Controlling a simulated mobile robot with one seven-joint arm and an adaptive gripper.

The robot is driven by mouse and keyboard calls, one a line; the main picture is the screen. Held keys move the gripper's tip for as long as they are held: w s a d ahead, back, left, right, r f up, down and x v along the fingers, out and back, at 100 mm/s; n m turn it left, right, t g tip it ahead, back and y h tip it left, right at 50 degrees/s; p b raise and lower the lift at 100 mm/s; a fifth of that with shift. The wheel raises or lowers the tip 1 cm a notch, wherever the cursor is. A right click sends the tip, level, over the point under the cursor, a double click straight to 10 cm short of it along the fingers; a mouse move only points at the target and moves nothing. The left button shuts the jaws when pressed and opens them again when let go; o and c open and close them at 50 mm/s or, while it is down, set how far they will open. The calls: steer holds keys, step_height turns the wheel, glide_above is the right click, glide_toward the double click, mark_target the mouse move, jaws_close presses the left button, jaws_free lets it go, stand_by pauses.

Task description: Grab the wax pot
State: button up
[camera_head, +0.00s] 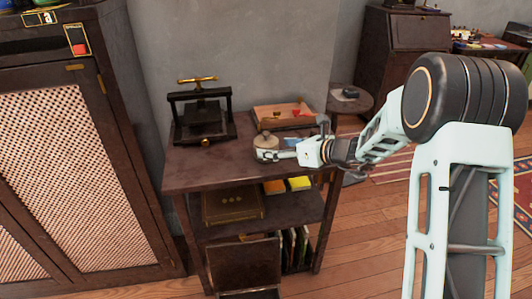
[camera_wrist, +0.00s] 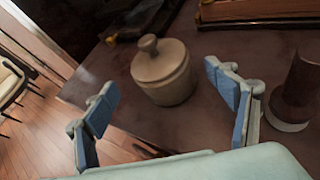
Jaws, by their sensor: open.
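The wax pot (camera_head: 264,143) is a small round beige pot with a knobbed lid, standing upright on the dark wooden table. It also shows in the wrist view (camera_wrist: 163,80), whole and ahead of my fingers. My gripper (camera_head: 280,152) is open and empty, at the right side of the pot in the head view. In the wrist view its two blue-padded fingers (camera_wrist: 160,82) are spread, one to each side of the pot in the picture. The pot appears beyond or between the fingertips; I cannot tell whether either touches it.
A dark object with a pale base (camera_wrist: 295,95) stands right of the right finger in the wrist view. A black press (camera_head: 202,115) and a wooden tray (camera_head: 262,115) with coloured items stand behind the pot. The table's front left (camera_head: 195,175) is clear.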

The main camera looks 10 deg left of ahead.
steer(key=b+x, duration=0.1)
steer(key=x, duration=0.4)
steer(key=shift+w, duration=0.2)
steer(key=shift+c, duration=0.3)
steer(key=c, duration=1.7)
steer(key=shift+o, duration=0.2)
steer(key=shift+r, duration=0.15)
